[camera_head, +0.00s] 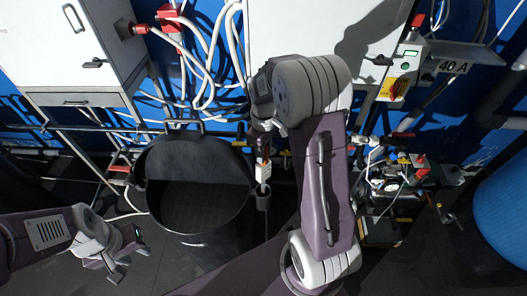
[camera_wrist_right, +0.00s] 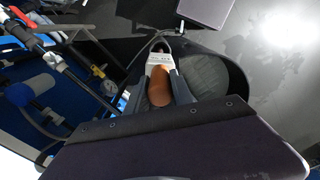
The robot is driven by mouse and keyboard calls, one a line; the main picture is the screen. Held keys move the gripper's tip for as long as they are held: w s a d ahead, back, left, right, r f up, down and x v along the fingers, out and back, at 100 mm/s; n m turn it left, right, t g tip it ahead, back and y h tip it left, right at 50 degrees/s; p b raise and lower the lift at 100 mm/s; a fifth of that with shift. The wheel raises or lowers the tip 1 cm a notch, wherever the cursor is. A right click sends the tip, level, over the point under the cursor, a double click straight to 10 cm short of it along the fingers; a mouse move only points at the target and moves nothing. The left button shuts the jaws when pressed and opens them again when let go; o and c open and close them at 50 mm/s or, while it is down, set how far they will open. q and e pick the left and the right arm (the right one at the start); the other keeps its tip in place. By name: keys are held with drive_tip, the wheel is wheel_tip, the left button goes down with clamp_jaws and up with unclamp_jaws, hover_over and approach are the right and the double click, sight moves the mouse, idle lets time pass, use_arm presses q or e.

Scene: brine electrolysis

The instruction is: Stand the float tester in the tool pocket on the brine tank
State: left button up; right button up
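The brine tank (camera_head: 150,212) is a large black round open vessel, left of centre in the head view; its dark rim also shows in the wrist view (camera_wrist_right: 238,80). The float tester (camera_head: 263,172) has a white body and an orange-brown handle, which shows in the wrist view (camera_wrist_right: 160,88). My right gripper (camera_head: 262,140) has its fingers on both sides of the handle and holds the tester upright at the tank's right rim. The tool pocket (camera_head: 263,200), a small dark cup, is just below the tester; I cannot tell whether the tip is inside. My left gripper (camera_head: 128,258) is open and empty.
White cabinets (camera_head: 70,45) stand behind on the blue wall, with white hoses (camera_head: 205,60) hanging between them. A cluster of valves and fittings (camera_head: 392,180) is right of my right arm. A blue barrel (camera_head: 505,210) stands at the far right.

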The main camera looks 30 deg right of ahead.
drive_tip(key=o, duration=0.4)
wheel_tip(320, 180, up, 9)
drive_tip(key=shift+r+b, duration=0.1)
drive_tip(key=shift+b, duration=0.55)
idle(0.5)
